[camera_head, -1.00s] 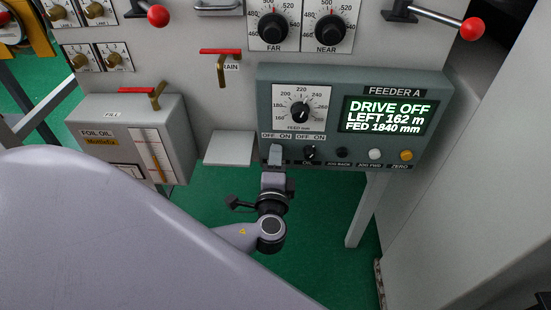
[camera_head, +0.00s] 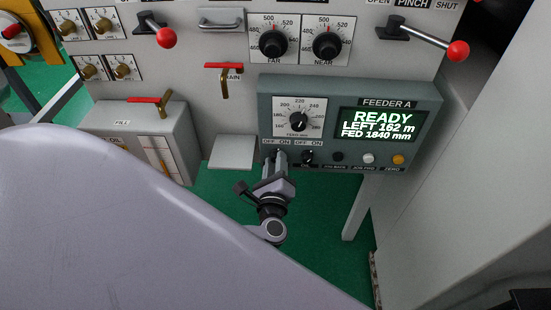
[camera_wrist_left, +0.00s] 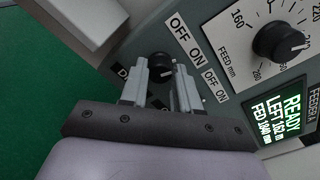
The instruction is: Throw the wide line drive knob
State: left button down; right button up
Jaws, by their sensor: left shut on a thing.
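The feeder panel (camera_head: 350,88) carries the wide line's drive knob, which is mostly hidden by my fingers in the head view. In the left wrist view the round black drive knob (camera_wrist_left: 160,63) shows between the fingertips under an OFF ON label (camera_wrist_left: 185,38). My left gripper (camera_head: 276,158) reaches up to the panel's lower left corner and is shut on this knob, tilted in the head view. The display (camera_head: 380,123) reads READY, LEFT 162 m, FED 1840 mm. My right gripper is not in view.
Just right of my fingers is a second small black knob (camera_head: 307,157), then a row of buttons ending in a yellow one (camera_head: 398,160). The feed dial (camera_head: 298,121) is above. A pale shelf (camera_head: 232,152) sits close on the left. Green floor lies below.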

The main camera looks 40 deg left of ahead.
pick_arm(q)
jog(key=shift+m+p, duration=0.5)
jog(key=shift+m, duration=0.6)
jog(key=c, duration=1.9)
grip_release()
grip_shut()
jog(key=o, duration=1.1)
grip_release()
jog(key=v, duration=0.7)
jog(key=shift+s, duration=0.1)
